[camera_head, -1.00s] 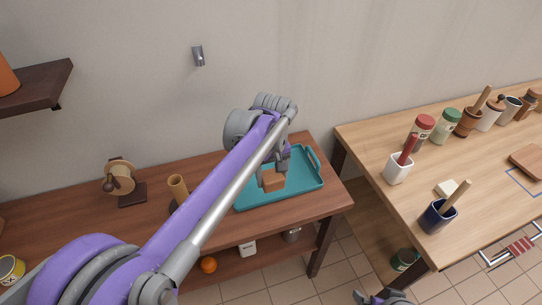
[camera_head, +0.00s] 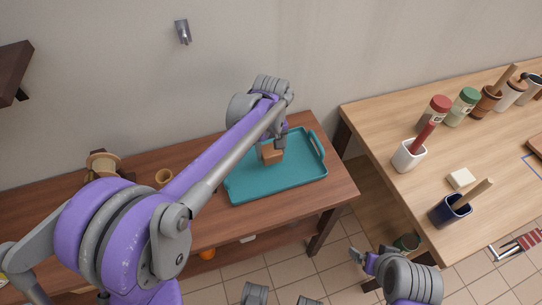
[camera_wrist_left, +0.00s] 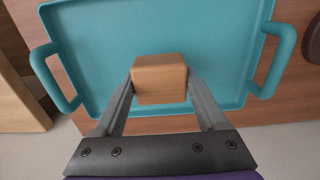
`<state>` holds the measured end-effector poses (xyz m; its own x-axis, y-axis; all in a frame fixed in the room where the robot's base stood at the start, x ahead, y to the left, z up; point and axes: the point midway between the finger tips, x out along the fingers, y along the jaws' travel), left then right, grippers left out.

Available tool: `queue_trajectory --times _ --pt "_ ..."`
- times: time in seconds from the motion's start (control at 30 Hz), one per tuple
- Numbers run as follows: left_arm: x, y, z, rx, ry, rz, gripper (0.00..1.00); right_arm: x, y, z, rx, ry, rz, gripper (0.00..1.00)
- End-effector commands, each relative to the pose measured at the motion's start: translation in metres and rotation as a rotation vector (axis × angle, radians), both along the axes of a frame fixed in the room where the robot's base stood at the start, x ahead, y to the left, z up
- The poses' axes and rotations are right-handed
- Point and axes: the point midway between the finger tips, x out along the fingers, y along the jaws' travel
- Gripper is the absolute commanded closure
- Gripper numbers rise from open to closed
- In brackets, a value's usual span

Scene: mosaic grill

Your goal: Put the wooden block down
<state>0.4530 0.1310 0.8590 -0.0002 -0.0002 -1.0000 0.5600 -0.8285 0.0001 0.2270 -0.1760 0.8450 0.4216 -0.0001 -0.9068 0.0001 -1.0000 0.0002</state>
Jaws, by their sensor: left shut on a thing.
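The wooden block (camera_head: 271,155) is a small light-brown cube over the teal tray in the head view. My left gripper (camera_head: 276,146) is shut on it. In the left wrist view the block (camera_wrist_left: 160,80) sits between the two fingers of the left gripper (camera_wrist_left: 160,88). The teal tray (camera_head: 262,187) lies on the dark wooden table, and it also fills the upper part of the left wrist view (camera_wrist_left: 220,45). I cannot tell whether the block touches the tray floor. My right gripper (camera_head: 358,256) shows at the bottom of the head view, away from the block.
The tray is otherwise empty around the block. A lighter table (camera_head: 430,200) on the right holds several jars and holders. A floor gap separates the tables.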

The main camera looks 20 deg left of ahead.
Motion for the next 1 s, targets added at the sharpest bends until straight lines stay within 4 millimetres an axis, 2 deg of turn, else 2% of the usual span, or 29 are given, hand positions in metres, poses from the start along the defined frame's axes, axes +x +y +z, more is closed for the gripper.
queue_trajectory --times 0.2,0.57,0.6,0.73,1.0 --pt "0.0 0.0 -0.03 0.0 0.0 0.0 0.83 0.0 0.0 -0.004 0.0 0.001 0.0 0.0" --pt "0.0 0.0 -0.034 0.0 0.0 0.0 0.83 -0.001 0.0 -0.006 0.0 0.002 0.0 0.0" --pt "0.0 0.0 -0.034 0.0 0.0 0.0 0.22 -0.001 0.0 -0.006 0.0 0.002 0.0 0.0" --pt "0.0 0.0 -0.034 0.0 0.0 0.0 0.0 -0.001 0.0 -0.006 0.0 0.002 0.0 0.0" --pt "0.0 0.0 -0.031 0.0 0.0 0.0 0.0 0.0 0.0 -0.004 0.0 0.001 0.0 0.0"
